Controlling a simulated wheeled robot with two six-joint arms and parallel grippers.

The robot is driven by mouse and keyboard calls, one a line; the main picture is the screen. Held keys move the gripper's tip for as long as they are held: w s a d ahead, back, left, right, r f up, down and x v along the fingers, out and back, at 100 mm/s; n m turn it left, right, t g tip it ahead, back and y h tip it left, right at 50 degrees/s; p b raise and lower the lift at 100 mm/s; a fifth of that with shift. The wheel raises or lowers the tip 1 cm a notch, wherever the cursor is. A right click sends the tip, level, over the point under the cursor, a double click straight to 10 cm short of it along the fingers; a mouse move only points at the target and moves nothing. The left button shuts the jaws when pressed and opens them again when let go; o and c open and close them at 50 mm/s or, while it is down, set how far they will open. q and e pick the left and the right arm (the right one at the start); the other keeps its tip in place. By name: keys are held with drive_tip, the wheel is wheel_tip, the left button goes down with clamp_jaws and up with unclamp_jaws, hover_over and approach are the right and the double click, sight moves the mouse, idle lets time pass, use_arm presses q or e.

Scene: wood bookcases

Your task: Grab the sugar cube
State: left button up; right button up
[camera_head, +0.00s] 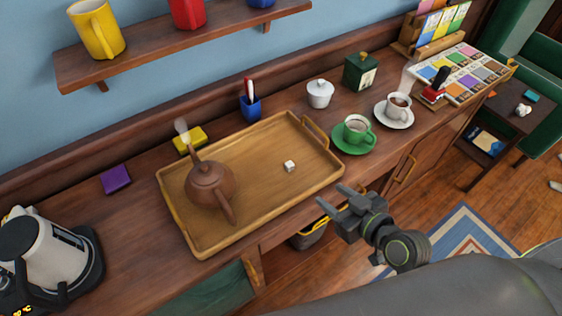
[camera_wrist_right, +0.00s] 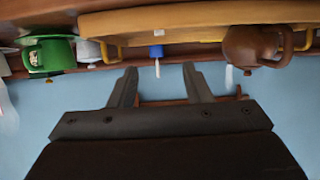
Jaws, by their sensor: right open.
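A small white sugar cube (camera_head: 289,166) lies on the bare right half of the wooden tray (camera_head: 262,196). The brown teapot (camera_head: 209,185) stands on the tray's left half. My right gripper (camera_head: 330,196) is open and empty, in front of the tray's right front corner, apart from the cube and to its lower right. In the right wrist view, which looks upside down, the open fingers (camera_wrist_right: 160,72) have nothing between them. My left gripper is not in view.
A green cup (camera_head: 357,128) on its saucer stands right of the tray, near a white cup (camera_head: 397,105). A blue pen holder (camera_head: 250,106), a yellow sponge-like block (camera_head: 190,139) and a white sugar bowl (camera_head: 320,93) stand behind. A kettle (camera_head: 45,250) is at left. A shelf (camera_head: 180,45) hangs above.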

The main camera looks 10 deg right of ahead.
drive_tip(key=p, duration=0.2)
approach(291, 166)
drive_tip(key=x, duration=0.3)
drive_tip(key=shift+w, duration=0.25)
drive_tip(key=shift+w+a+f, duration=0.15)
drive_tip(key=shift+w, duration=0.15)
drive_tip(key=shift+w+a+f+p, duration=0.15)
drive_tip(key=shift+w+a+p, duration=0.05)
drive_tip(key=shift+w+p, duration=0.3)
drive_tip(key=shift+p+x, duration=0.35)
drive_tip(key=shift+x, duration=1.65)
drive_tip(key=shift+s+f, duration=0.1)
drive_tip(key=shift+f, duration=0.05)
drive_tip(key=shift+d, duration=0.1)
drive_tip(key=shift+c, duration=0.4)
clamp_jaws()
